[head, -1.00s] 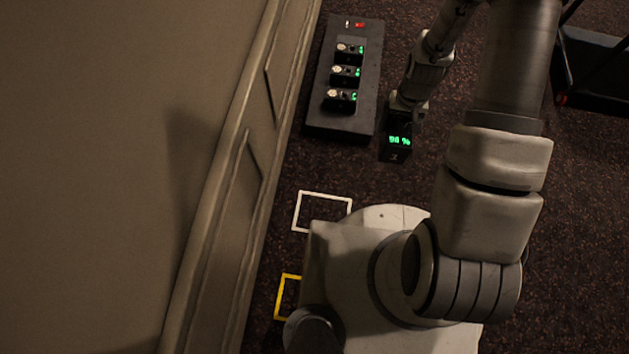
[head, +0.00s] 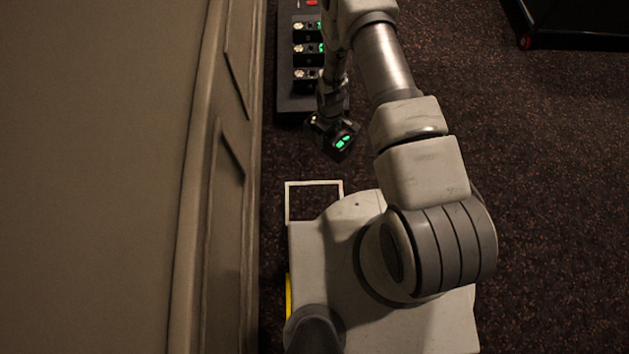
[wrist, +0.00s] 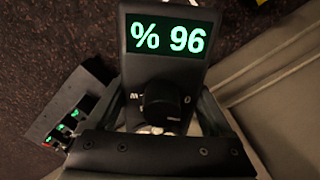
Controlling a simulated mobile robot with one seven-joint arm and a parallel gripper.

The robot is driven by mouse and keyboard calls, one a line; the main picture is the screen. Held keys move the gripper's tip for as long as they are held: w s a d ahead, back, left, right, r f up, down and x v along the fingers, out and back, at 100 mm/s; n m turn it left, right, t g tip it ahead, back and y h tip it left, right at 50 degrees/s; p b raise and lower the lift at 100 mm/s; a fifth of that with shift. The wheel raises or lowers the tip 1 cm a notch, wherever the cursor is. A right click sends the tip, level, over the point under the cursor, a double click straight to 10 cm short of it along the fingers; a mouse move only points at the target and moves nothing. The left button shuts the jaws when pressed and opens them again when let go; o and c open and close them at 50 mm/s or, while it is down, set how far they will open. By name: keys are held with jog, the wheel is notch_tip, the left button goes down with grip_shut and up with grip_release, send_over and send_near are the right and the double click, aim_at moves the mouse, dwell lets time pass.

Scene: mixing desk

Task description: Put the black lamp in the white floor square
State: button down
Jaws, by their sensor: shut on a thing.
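The black lamp (head: 340,141) is a dark box with a green lit display. In the wrist view the lamp (wrist: 165,75) fills the middle, its display reading "% 96" with a round black knob below. My gripper (head: 325,122) is shut on the lamp, with a finger on each side of it in the wrist view. The white floor square (head: 314,183) is a white outline on the dark carpet, below and slightly left of the lamp in the head view. The lamp is outside the outline. My base hides the square's lower right part.
A dark board (head: 297,104) with several small devices with green displays lies behind my gripper. A panelled wall (head: 225,170) runs along the left. A yellow floor marking (head: 288,295) is mostly hidden by my base. Open carpet lies to the right.

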jog(key=shift+s+a+f+n+b, duration=1.1)
jog(key=shift+f+b, duration=1.5)
jog(key=shift+f, duration=4)
jog(key=shift+s+a+f+n+b, duration=0.55)
jog(key=shift+s+f+n+b, duration=1.2)
jog(key=shift+f, duration=4.8)
jog(key=shift+s+a+f+n+b, duration=0.8)
jog(key=shift+f+n+b, duration=0.85)
jog(key=shift+f+b, duration=3.4)
notch_tip(320, 180, down, 3)
jog(key=p, duration=0.3)
jog(key=shift+f, duration=0.15)
grip_release()
jog(key=shift+w, duration=0.1)
jog(key=shift+s, duration=0.2)
